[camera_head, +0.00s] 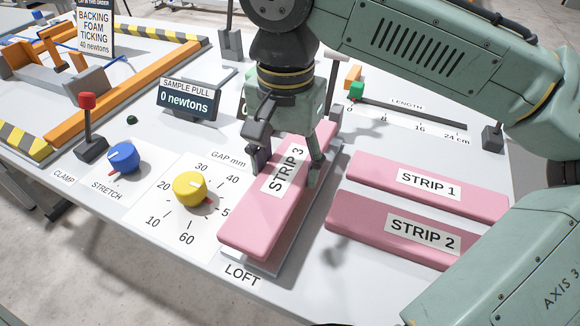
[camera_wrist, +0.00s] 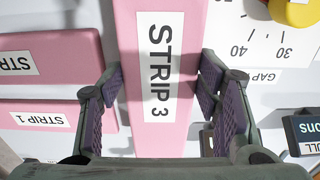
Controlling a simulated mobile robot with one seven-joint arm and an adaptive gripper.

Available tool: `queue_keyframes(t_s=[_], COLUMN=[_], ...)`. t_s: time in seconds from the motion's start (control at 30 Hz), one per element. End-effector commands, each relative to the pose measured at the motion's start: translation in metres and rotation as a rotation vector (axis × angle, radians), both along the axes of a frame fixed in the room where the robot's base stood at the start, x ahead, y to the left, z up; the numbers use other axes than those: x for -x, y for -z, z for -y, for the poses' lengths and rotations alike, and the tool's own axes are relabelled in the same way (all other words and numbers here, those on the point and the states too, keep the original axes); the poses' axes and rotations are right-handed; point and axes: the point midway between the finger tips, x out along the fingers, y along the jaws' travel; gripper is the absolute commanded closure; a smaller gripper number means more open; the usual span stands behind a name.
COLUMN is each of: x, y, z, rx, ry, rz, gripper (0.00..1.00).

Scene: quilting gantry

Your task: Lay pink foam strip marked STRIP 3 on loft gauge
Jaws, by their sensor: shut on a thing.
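The pink foam strip marked STRIP 3 (camera_head: 252,222) lies lengthwise over the grey loft gauge plate (camera_head: 312,208), behind the LOFT lettering. The plate shows as a narrow border along the strip's right side and near end. I cannot tell whether the strip rests on it or is held just above. My gripper (camera_head: 287,172) points down with one finger on each long side of the strip and is shut on it. In the wrist view, STRIP 3 (camera_wrist: 190,35) runs between the two fingers of my gripper (camera_wrist: 160,78), its label uncovered.
Pink STRIP 1 (camera_head: 470,198) and STRIP 2 (camera_head: 352,225) lie to the right. The yellow GAP knob (camera_head: 190,188) and blue STRETCH knob (camera_head: 124,156) stand to the left. The SAMPLE PULL display (camera_head: 187,102) and a length scale (camera_head: 410,115) are behind.

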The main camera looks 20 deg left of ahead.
Motion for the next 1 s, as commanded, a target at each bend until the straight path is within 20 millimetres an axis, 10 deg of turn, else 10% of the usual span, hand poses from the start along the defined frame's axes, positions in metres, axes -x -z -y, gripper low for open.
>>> queue_keyframes(t_s=[0.83, 1.0], x=[-0.012, -0.013], y=[0.041, 0.04], z=[0.0, 0.0], rx=[0.0, 0.0], ry=[0.0, 0.001], rz=[0.0, 0.001], gripper=[0.55, 0.32])
